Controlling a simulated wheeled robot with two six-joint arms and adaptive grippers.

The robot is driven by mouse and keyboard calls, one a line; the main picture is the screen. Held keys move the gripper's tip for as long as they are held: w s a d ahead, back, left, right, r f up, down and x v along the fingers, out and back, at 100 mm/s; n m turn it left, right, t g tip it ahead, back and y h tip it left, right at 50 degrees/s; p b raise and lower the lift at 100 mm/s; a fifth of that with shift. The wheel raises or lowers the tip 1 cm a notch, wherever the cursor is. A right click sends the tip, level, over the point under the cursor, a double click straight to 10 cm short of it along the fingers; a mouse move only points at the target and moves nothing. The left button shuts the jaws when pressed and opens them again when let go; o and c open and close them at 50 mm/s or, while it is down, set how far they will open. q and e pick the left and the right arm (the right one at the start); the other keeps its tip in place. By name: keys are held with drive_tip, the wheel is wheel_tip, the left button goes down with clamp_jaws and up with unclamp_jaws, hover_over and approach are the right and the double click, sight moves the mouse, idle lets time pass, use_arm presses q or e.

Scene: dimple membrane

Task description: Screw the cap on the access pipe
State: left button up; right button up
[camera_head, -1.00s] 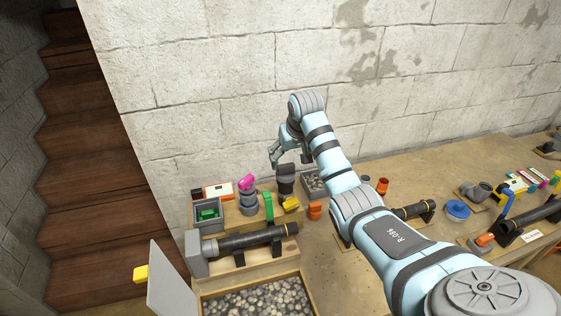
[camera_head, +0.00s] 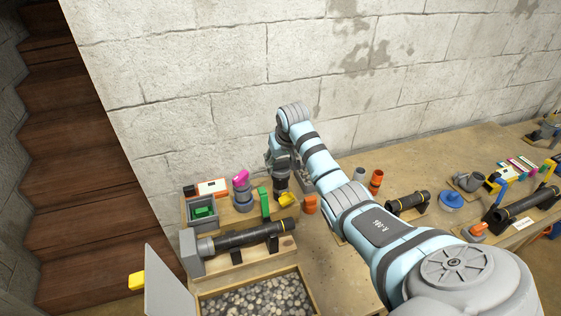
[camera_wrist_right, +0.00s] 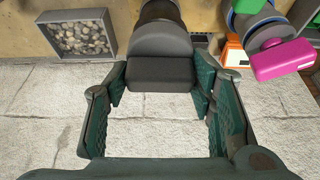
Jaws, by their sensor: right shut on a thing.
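My right gripper (camera_head: 281,171) is at the dark upright fitting (camera_head: 281,186) on the back of the wooden board. In the right wrist view, the gripper (camera_wrist_right: 161,87) has its green-padded fingers on either side of a dark cap-like piece (camera_wrist_right: 160,74) and is shut on it. A rounded dark grey body (camera_wrist_right: 163,40) lies directly beyond this piece, in line with it. I cannot tell whether this fitting is the access pipe or how far the cap is screwed on. My left gripper is not in view.
A black horizontal pipe (camera_head: 252,235) lies in front on the board, above a gravel tray (camera_head: 298,274). A magenta-handled grey fitting (camera_head: 242,192), a green piece (camera_head: 264,203), a yellow piece (camera_head: 288,199) and an orange piece (camera_head: 310,204) stand close around the gripper.

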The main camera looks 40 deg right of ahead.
drive_tip(key=c, duration=0.6)
drive_tip(key=m+h, duration=0.1)
drive_tip(key=m, duration=0.3)
drive_tip(key=shift+g, duration=0.4)
drive_tip(key=m+g+h, duration=0.1)
drive_tip(key=m, duration=0.2)
drive_tip(key=shift+w+a+m, duration=0.1)
drive_tip(key=shift+m, duration=0.3)
drive_tip(key=shift+m+g+h, duration=0.3)
drive_tip(key=shift+m, duration=0.4)
drive_tip(key=shift+f+m+b, duration=0.1)
drive_tip(key=shift+m+b, duration=0.4)
drive_tip(key=m+g+b, duration=0.1)
drive_tip(key=m+b, duration=0.2)
drive_tip(key=b, duration=0.2)
drive_tip(key=shift+f+g, duration=0.15)
drive_tip(key=shift+g, duration=0.15)
drive_tip(key=shift+c, duration=0.2)
drive_tip(key=shift+m, duration=0.3)
drive_tip(key=shift+r, duration=0.25)
